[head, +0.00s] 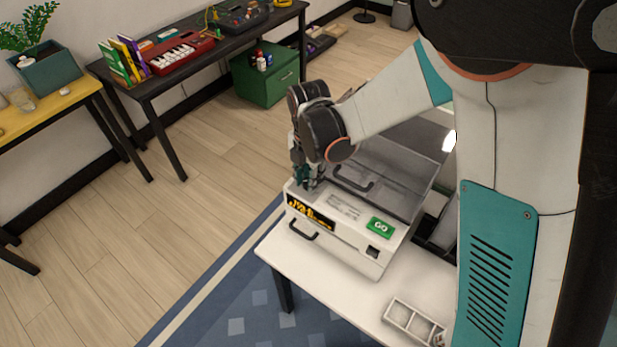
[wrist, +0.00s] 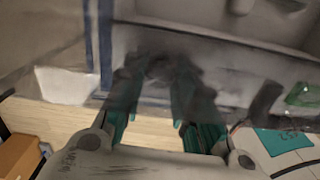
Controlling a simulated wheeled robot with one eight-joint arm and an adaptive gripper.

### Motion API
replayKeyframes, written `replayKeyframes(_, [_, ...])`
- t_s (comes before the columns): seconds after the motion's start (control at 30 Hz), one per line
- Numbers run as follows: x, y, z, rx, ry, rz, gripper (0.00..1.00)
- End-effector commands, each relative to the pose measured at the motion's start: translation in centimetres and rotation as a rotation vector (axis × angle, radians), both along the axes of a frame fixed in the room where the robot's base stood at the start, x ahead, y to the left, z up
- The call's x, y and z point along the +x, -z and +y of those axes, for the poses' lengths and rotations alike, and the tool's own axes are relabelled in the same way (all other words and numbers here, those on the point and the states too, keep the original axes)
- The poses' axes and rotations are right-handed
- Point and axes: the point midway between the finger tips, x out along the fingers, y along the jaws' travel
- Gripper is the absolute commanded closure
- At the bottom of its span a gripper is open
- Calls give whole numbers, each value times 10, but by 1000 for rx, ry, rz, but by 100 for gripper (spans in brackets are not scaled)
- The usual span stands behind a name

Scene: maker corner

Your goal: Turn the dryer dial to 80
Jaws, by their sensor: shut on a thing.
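The dryer (head: 350,262) is a white box with a grey lid, standing on a white table. Its front top panel has a black display with yellow characters (head: 310,212), too small to read surely, and a green GO button (head: 380,227). My gripper (head: 306,184) points down onto the left end of this panel. In the wrist view its teal fingers (wrist: 160,82) close in around a dark, blurred thing (wrist: 158,66), which appears to be the dial. In the head view the dial is hidden by the gripper. The dial's setting cannot be read.
A front handle (head: 303,230) and a lid handle (head: 353,180) stick out from the dryer. A white divided tray (head: 414,322) lies on the table's front right. A dark bench (head: 147,91) with a red keyboard stands at the back left. The floor between is clear.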

Motion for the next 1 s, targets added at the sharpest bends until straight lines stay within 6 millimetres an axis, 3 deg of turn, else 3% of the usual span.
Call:
replayKeyframes(0.23, [0,1,0,1,177,-1,98])
replayKeyframes(0.57, [0,0,0,1,205,-1,98])
replayKeyframes(0.6, [0,0,0,1,205,-1,72])
replayKeyframes(0.7, [0,0,0,1,204,-1,53])
replayKeyframes(1.0, [0,0,0,0,204,0,53])
